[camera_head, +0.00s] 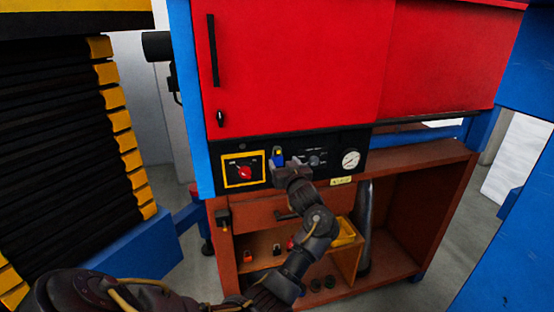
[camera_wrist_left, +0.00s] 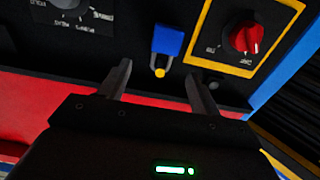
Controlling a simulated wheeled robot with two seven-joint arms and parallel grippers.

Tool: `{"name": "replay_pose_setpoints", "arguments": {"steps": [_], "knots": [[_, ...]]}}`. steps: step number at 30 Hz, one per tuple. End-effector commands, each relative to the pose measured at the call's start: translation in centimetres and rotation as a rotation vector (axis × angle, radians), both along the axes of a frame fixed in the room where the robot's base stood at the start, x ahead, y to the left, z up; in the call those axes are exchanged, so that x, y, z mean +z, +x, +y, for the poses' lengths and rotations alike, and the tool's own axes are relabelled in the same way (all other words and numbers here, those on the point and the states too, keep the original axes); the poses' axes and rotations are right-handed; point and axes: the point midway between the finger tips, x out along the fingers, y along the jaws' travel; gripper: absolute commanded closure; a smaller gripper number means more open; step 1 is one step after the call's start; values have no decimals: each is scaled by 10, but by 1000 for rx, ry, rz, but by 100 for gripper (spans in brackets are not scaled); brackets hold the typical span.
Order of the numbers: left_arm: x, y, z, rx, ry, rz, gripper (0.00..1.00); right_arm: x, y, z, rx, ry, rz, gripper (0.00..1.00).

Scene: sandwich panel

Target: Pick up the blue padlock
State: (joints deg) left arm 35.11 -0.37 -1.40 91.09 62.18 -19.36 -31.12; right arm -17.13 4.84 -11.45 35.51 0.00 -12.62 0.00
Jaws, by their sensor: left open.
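The blue padlock (camera_head: 278,154) hangs on the black control panel, just right of the yellow-framed red switch. In the left wrist view the padlock (camera_wrist_left: 167,42) has a blue body and a yellow round spot at one end. My left gripper (camera_head: 283,170) is at the panel, close to the padlock. In the wrist view its two fingers (camera_wrist_left: 157,82) are open and apart, with the padlock ahead of the gap between them. Nothing is between the fingers, and I cannot tell the exact distance to the padlock. My right gripper is not in view.
The red rotary switch (camera_head: 244,172) sits left of the padlock, and a pressure gauge (camera_head: 350,159) is farther right. Red cabinet doors (camera_head: 300,65) are above. A brown shelf unit (camera_head: 440,205) below holds a yellow bin (camera_head: 346,232). A black-and-yellow stack (camera_head: 70,130) stands at left.

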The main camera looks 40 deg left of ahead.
Motion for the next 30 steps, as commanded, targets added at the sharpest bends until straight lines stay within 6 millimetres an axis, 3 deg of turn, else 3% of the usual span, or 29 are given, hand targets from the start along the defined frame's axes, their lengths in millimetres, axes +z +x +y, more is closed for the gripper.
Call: {"name": "replay_pose_setpoints", "arguments": {"steps": [6,12,19,30], "knots": [[5,14,29,3,5,7,36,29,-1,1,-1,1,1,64],[0,25,43,2,0,2,36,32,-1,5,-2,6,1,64],[-2,26,43,1,1,1,36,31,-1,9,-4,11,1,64],[-2,25,43,1,1,1,85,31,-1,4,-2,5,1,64]]}}
